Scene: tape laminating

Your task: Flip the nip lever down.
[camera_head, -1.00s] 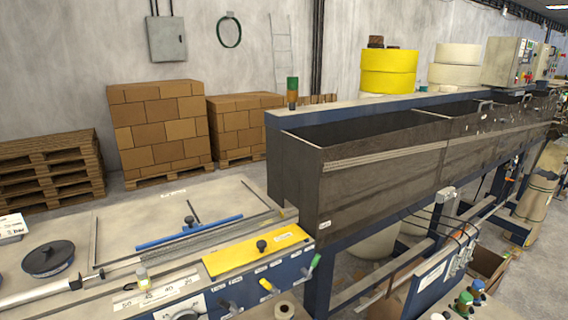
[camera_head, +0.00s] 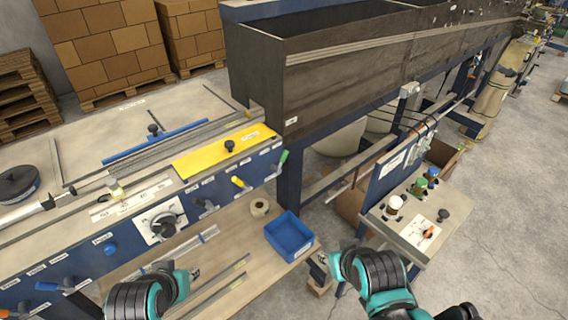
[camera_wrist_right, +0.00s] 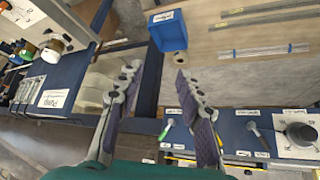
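In the right wrist view the green lever (camera_wrist_right: 166,129) and the grey lever (camera_wrist_right: 253,128) show beyond the fingers. My right gripper (camera_wrist_right: 158,95) is open and empty, apart from the levers; in the head view (camera_head: 328,264) it is right of the blue bin. My left gripper (camera_head: 168,270) is before the panel, fingers unclear.
A blue bin (camera_head: 289,236) and a tape roll (camera_head: 259,207) sit on the lower shelf (camera_head: 225,242). A yellow plate (camera_head: 222,152) lies on the machine top.

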